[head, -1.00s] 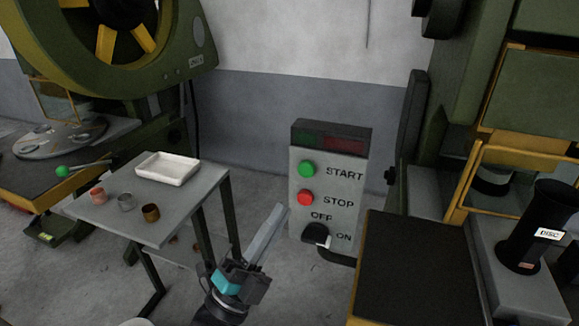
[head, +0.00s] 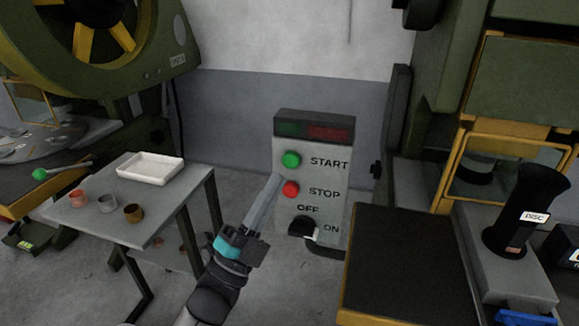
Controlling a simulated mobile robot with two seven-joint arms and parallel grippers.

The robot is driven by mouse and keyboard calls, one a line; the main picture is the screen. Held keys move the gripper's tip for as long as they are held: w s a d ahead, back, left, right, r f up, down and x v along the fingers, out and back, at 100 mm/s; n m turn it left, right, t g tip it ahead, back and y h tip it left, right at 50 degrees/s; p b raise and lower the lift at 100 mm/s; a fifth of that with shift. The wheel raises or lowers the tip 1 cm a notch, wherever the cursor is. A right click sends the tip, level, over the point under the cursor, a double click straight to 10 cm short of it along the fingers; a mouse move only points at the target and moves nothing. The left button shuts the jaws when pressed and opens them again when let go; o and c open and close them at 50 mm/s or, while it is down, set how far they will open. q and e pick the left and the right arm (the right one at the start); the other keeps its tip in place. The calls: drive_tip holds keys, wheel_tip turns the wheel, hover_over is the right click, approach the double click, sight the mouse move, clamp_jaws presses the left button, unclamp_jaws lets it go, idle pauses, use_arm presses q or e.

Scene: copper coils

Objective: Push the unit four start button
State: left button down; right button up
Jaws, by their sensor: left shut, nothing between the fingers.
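The control box (head: 335,178) stands in the middle, with a dark display on top. Its green START button (head: 291,159) is the upper one, and the red STOP button (head: 290,188) sits below it. A black OFF/ON knob (head: 303,228) is lower down. My left gripper (head: 277,178) is shut and empty, its fingers pointing up at the box's left edge, just left of the red button and below the green one. I cannot tell whether the tips touch the box. My right gripper is not in view.
A grey side table (head: 165,208) at left holds a white tray (head: 150,168) and several small metal rings. A dark-topped bench (head: 405,265) is at right front, with a black DISC cylinder (head: 522,215) beyond it. Green presses stand on both sides.

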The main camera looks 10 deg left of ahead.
sight(291, 155)
use_arm(q)
drive_tip(key=shift+w+d+b, duration=0.1)
drive_tip(key=shift+w+b, duration=0.45)
drive_tip(key=shift+w, duration=1.15)
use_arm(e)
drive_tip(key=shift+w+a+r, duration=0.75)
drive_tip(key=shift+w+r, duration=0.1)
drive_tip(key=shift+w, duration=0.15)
use_arm(q)
drive_tip(key=shift+w, duration=0.15)
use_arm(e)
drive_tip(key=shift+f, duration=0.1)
use_arm(q)
drive_tip(key=shift+w, duration=0.25)
drive_tip(key=shift+w+b, duration=0.35)
drive_tip(key=shift+w, duration=0.15)
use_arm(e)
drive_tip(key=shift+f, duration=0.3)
use_arm(q)
drive_tip(key=shift+s, duration=0.1)
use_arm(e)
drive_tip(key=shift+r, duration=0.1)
use_arm(q)
drive_tip(key=shift+s+p, duration=0.5)
drive_tip(key=shift+s, duration=0.3)
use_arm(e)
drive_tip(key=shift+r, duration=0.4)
use_arm(q)
drive_tip(key=shift+s, duration=0.1)
